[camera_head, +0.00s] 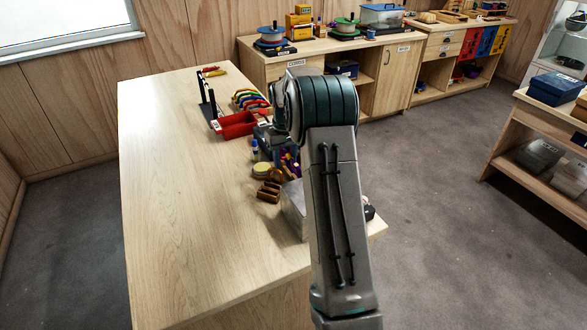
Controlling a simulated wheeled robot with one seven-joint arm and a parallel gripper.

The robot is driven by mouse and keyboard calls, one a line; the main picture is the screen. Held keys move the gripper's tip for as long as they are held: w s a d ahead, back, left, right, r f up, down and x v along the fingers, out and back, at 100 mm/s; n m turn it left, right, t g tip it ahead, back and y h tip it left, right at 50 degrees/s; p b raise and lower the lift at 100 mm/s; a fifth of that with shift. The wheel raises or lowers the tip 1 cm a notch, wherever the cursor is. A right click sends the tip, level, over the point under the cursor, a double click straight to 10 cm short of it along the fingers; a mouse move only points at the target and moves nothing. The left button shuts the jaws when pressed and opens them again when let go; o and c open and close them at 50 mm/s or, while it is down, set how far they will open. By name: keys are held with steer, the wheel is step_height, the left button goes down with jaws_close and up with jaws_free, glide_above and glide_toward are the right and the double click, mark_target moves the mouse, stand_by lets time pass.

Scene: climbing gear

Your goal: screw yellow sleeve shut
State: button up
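A dark stand (204,96) is at the far side of the long wooden table. Small red and yellow pieces (211,71) are at its far end, too small to make out. I cannot tell which thing bears the yellow sleeve, or whether a sleeve is open or shut. My arm rises through the middle of the view and covers part of the table's right side. My gripper does not show.
The wooden table (170,180) is bare on its left and front. A red tray (237,124), colored curved pieces (250,99), a blue bin (284,155), brown blocks (269,191) and a grey box (294,207) line its right side. Cabinets (400,72) stand behind.

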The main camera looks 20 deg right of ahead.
steer(key=shift+f, duration=0.5)
steer(key=shift+d, duration=0.1)
steer(key=shift+d, duration=0.6)
steer(key=shift+w+r+p, duration=0.1)
steer(key=shift+r+p, duration=1)
steer(key=shift+r, duration=0.4)
steer(key=shift+a, duration=0.75)
steer(key=shift+f+b, duration=0.15)
steer(key=shift+b, duration=0.15)
